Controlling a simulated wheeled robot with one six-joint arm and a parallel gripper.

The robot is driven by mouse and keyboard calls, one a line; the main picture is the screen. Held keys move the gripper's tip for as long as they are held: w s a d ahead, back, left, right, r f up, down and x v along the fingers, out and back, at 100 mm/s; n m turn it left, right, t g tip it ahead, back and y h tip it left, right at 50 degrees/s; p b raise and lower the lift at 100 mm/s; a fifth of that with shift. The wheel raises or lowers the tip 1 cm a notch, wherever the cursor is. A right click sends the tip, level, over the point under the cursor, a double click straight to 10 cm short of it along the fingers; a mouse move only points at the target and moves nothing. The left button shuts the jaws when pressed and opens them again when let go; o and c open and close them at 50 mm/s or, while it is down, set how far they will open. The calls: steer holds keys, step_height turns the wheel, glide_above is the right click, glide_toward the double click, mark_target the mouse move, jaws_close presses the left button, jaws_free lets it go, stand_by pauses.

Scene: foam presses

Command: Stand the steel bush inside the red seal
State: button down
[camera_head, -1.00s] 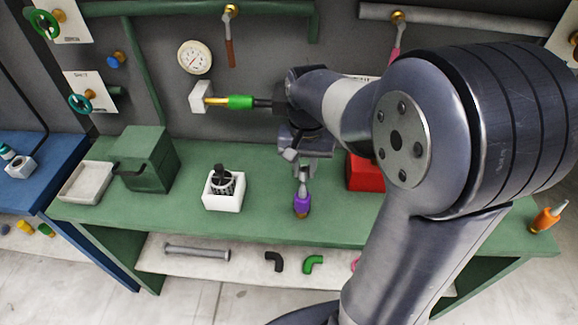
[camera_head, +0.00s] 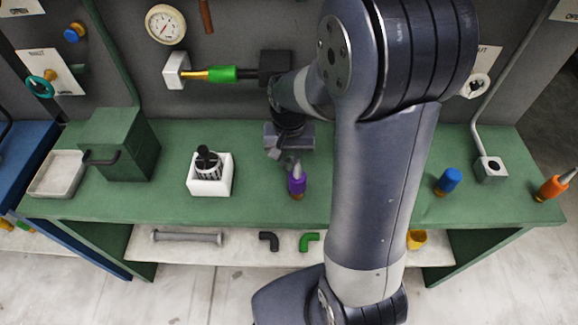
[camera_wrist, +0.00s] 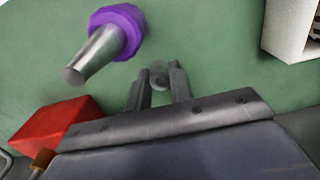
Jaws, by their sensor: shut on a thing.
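In the wrist view my gripper (camera_wrist: 160,82) is shut on a small round grey metal piece, which looks like the steel bush (camera_wrist: 159,73); only its end shows between the fingertips. In the head view my gripper (camera_head: 277,152) is low over the green bench, just behind the purple fitting, and the held piece cannot be made out there. I cannot make out a red seal in either view. A red block (camera_wrist: 58,130) lies at the left of the wrist view; my arm hides that part of the bench in the head view.
A purple fitting (camera_head: 297,184) with a grey metal tip stands close to my gripper. A white box (camera_head: 222,186) with dark tools stands to the left, beyond it a green press (camera_head: 125,145) and grey tray (camera_head: 57,181). A blue-capped piece (camera_head: 449,179) stands right of my arm.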

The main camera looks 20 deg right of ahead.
mark_target(289, 168)
step_height(289, 168, down, 4)
steer(key=shift+f, duration=0.1)
steer(key=c, duration=1.3)
jaws_free()
steer(key=shift+o, duration=0.2)
